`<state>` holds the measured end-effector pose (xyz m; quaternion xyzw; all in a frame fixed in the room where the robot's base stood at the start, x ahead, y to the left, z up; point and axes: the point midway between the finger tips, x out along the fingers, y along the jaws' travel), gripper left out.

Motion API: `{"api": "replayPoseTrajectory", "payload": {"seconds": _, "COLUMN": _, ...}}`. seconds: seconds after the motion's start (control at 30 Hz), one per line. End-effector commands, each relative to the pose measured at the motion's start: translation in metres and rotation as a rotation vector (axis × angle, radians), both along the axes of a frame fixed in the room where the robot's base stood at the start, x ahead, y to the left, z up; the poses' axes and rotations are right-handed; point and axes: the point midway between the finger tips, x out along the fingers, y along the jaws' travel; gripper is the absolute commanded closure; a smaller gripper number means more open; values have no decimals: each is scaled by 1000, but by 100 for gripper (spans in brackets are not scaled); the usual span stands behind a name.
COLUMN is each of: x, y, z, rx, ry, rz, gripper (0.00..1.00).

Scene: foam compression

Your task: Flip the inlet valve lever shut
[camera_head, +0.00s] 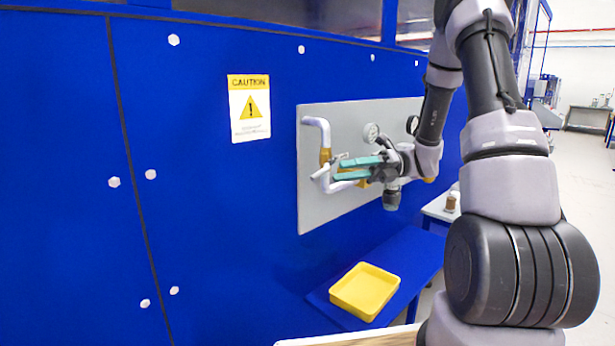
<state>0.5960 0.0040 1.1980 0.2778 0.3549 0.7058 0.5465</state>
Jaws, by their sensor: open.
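The valve lever (328,169) is a small pale handle at the left part of the grey panel (312,209), by a brass valve body (325,156) on a light pipe (316,122). My gripper (336,171) has two teal fingers pointing left, one above the other, with a gap between them. It is open, and its fingertips are close to the lever. I cannot tell whether they touch it. My gripper and wrist hide part of the pipework to the right.
Round gauges (371,132) sit on the panel above my gripper. A yellow tray (365,291) rests on a blue shelf (408,262) below. A caution sign (249,108) is on the blue wall at left. The space between panel and shelf is free.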

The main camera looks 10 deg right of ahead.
Motion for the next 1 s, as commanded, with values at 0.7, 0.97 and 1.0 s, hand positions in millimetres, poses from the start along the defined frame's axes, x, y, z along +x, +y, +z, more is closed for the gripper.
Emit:
{"api": "replayPoseTrajectory", "payload": {"seconds": 0.7, "x": -26, "y": 97, "z": 0, "rx": -3, "ry": -4, "rz": 3, "gripper": 53}}
{"api": "replayPoseTrajectory", "payload": {"seconds": 0.97, "x": -26, "y": 98, "z": 0, "rx": -3, "ry": -5, "rz": 2, "gripper": 53}}
{"api": "replayPoseTrajectory", "payload": {"seconds": 1.0, "x": -26, "y": 98, "z": 0, "rx": -3, "ry": -5, "rz": 2, "gripper": 69}}
